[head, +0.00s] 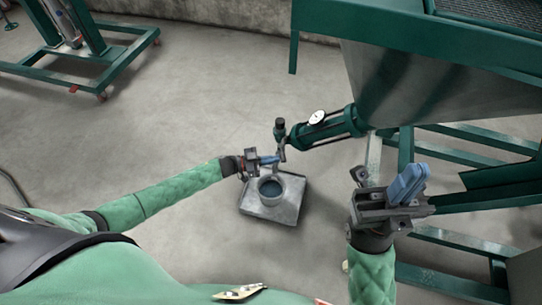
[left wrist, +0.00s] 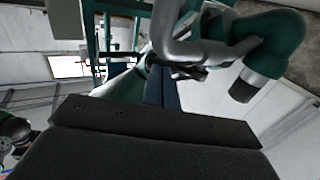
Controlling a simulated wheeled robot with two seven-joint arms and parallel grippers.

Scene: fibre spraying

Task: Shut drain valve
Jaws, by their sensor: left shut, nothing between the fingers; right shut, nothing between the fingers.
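The drain valve (head: 280,134) sits at the end of the green outlet pipe (head: 335,128) that comes from the hopper's lower end. A grey lever (head: 282,152) hangs beside it. My left gripper (head: 274,158) is shut and empty, with its blue fingertips right at the lever; I cannot tell whether they touch it. In the left wrist view, the shut blue fingers (left wrist: 163,92) point towards the grey valve metalwork (left wrist: 185,48), with a green pipe elbow and dark spout (left wrist: 245,86) to the right. My right gripper (head: 408,185) is shut and empty, well right of the valve.
A grey metal container with a round opening (head: 285,207) stands on the floor below the valve. The steel hopper (head: 420,90) and its green frame (head: 460,158) fill the right side. A green wheeled frame (head: 100,65) stands far left. The floor between is clear.

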